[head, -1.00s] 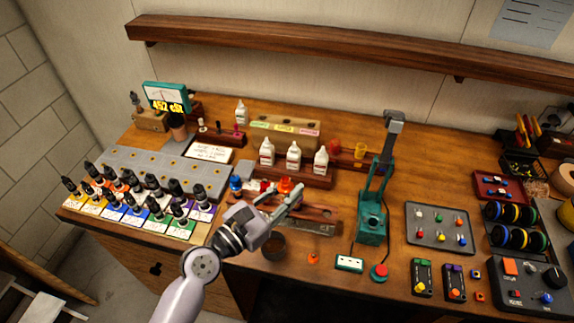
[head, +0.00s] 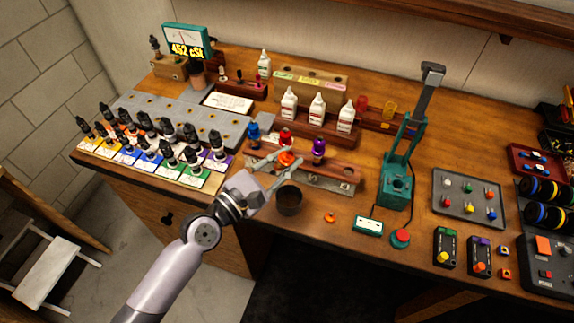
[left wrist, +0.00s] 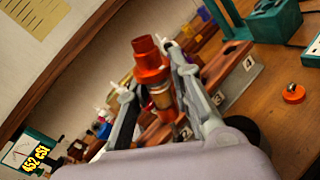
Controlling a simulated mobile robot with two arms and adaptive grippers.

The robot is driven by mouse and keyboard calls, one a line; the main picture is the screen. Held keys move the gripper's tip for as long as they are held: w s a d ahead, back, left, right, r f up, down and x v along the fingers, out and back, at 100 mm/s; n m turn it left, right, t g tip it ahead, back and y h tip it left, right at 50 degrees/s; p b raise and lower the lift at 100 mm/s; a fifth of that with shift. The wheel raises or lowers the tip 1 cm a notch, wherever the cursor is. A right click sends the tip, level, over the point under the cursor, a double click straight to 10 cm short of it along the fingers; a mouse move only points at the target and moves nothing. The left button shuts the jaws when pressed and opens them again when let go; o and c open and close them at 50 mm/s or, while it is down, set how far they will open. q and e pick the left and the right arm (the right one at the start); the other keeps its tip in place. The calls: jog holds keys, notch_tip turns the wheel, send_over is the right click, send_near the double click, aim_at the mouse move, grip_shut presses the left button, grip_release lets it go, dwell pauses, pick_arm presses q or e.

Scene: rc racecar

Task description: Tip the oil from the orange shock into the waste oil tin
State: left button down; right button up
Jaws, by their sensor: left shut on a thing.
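The orange shock (head: 286,160) is between the fingers of my left gripper (head: 280,164), which is shut on it. In the left wrist view the shock (left wrist: 153,75) shows an orange collar at its top and a clear amber section below. It is over the numbered wooden stand (head: 338,180); whether its lower end still touches the stand is hidden. The waste oil tin, a dark round open tin (head: 289,200), stands just in front of the stand, nearer me than the shock. My right gripper is not in view.
Blue (head: 254,133), red (head: 286,137) and purple (head: 319,149) shocks stand close around the gripper. An orange cap (head: 330,217) lies right of the tin. A green press (head: 396,185) stands further right. Several dark-capped bottles (head: 168,152) fill the left side.

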aim_at(276, 171)
pick_arm(q)
jog(key=f+m+b, duration=0.2)
jog(key=b, duration=0.1)
jog(key=w+a+f+m+b, duration=0.1)
jog(key=m+b, duration=0.1)
jog(key=shift+f, duration=0.1)
jog(key=m+b, duration=0.1)
jog(key=f+m+b, duration=0.1)
jog(key=b, duration=0.1)
jog(key=f+m+b, duration=0.1)
jog(key=m+b, duration=0.1)
jog(key=shift+w+a, duration=0.2)
jog(key=shift+a, duration=0.1)
jog(key=m+b, duration=0.1)
jog(key=b, duration=0.1)
jog(key=f+m+b, duration=0.1)
jog(key=m+b, duration=0.2)
jog(key=shift+w+a+f+b, duration=0.2)
jog(key=shift+a+f+b, duration=0.05)
jog(key=shift+f+b, duration=0.15)
jog(key=shift+r+m, duration=0.25)
jog(key=shift+m, duration=0.35)
jog(key=shift+d+r+m+p, duration=0.1)
jog(key=shift+r+m+p, duration=0.05)
jog(key=shift+m+p, duration=0.8)
jog(key=m, duration=0.5)
jog(key=shift+s+d+p, duration=0.15)
jog(key=shift+p, duration=0.25)
dwell(0.6)
